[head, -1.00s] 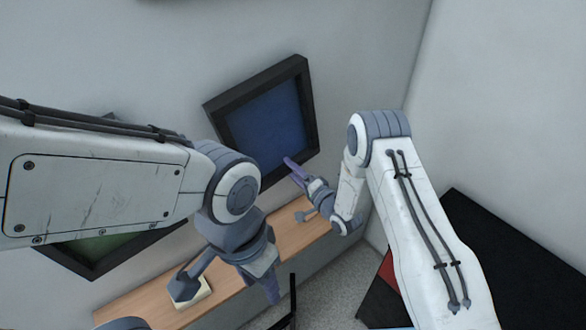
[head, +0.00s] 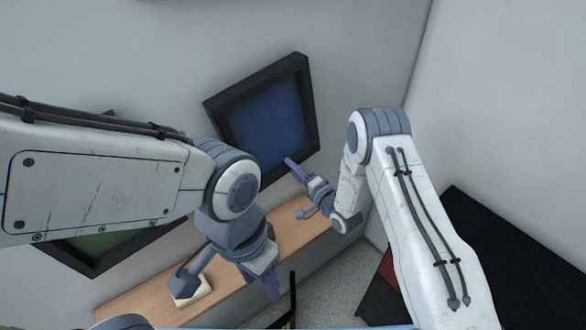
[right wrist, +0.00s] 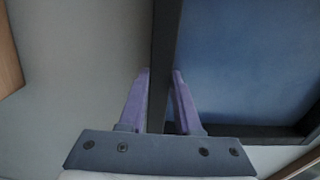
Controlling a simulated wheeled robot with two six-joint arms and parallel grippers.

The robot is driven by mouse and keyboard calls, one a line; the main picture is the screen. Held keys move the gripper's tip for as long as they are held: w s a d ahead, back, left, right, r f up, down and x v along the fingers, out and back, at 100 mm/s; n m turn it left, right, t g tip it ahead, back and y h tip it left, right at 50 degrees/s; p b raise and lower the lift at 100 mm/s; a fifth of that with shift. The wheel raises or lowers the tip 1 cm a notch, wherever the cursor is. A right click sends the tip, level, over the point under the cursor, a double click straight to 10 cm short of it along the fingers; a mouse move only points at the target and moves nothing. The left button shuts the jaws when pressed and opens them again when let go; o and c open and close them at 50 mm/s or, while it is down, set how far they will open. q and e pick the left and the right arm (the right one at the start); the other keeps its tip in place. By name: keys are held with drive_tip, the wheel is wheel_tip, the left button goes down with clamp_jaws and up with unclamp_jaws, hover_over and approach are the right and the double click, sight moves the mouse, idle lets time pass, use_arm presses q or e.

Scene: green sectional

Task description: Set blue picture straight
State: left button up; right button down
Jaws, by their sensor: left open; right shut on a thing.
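The blue picture (head: 265,125) hangs on the wall in a black frame. In the head view its top edge slopes up to the right, roughly along the line of the wooden shelf. I cannot tell exactly how level it is. My right gripper (head: 289,164) is at the frame's lower edge. In the right wrist view, its purple fingers (right wrist: 162,74) stand on either side of a dark frame bar (right wrist: 164,45), shut on it, with the blue panel (right wrist: 245,60) to the right. My left gripper (head: 271,284) is open and empty, low in front of the shelf.
The wooden shelf (head: 140,301) runs along the wall below the pictures, with a pale block (head: 200,293) on it. A green picture (head: 100,244) in a black frame is partly hidden behind my left arm. A black surface with red (head: 490,260) lies at the right.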

sight(276, 178)
idle(0.8)
drive_tip(key=s+a, duration=0.1)
drive_tip(key=s+a+m+b, duration=0.1)
drive_tip(key=a, duration=0.1)
drive_tip(key=s+a+f+m, duration=0.1)
drive_tip(key=shift+s+a+b, duration=0.25)
drive_tip(key=shift+a+b, duration=0.05)
drive_tip(key=shift+b, duration=0.05)
drive_tip(key=c, duration=0.6)
unclamp_jaws()
